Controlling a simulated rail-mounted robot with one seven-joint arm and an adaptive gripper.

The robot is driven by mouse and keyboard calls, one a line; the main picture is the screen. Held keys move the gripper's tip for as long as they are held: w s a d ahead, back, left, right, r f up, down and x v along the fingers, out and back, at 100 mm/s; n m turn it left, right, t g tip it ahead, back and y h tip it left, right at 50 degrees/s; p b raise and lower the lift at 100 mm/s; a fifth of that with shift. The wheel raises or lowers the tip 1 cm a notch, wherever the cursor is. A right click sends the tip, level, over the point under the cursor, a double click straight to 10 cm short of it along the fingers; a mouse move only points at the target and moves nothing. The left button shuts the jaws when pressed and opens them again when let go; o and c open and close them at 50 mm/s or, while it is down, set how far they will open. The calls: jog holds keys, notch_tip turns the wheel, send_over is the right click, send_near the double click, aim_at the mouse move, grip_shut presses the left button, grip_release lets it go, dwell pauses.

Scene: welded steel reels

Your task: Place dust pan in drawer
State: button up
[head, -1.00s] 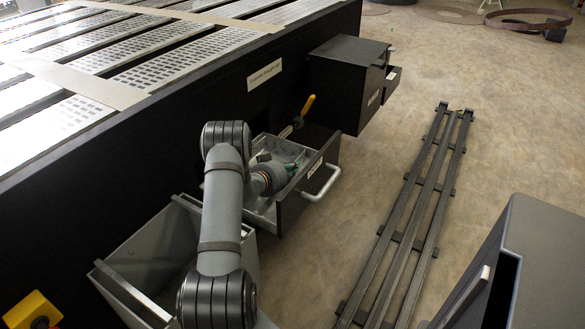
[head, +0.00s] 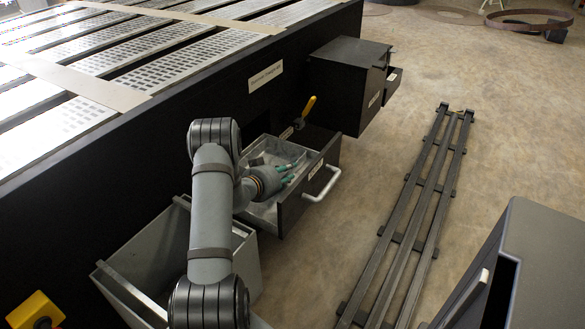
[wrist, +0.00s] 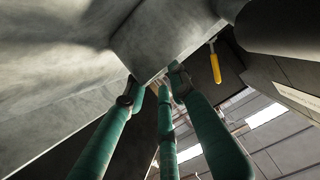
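The drawer (head: 318,180) is pulled out from the black bench side, with a white handle on its front. My gripper (head: 289,173) is over the open drawer, with its green fingers pointing right. In the wrist view my gripper (wrist: 152,82) has its fingertips apart. A flat-sided grey metal piece (wrist: 165,40) shows beyond them, and I cannot tell whether they touch it. I cannot tell for sure whether it is the dust pan or part of the drawer. A small grey shape (head: 258,160) also shows at the drawer's back left; I cannot identify it.
A yellow handle (head: 308,106) sticks out above the drawer. A grey open bin (head: 150,262) stands left of the drawer. A black box (head: 345,85) juts from the bench beyond it. Steel rails (head: 410,215) lie on the floor, and a grey cabinet (head: 535,260) is at right.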

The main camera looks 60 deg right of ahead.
jog(key=v, duration=0.7)
jog(key=shift+a+r+p, duration=0.15)
jog(key=shift+a+p, duration=0.15)
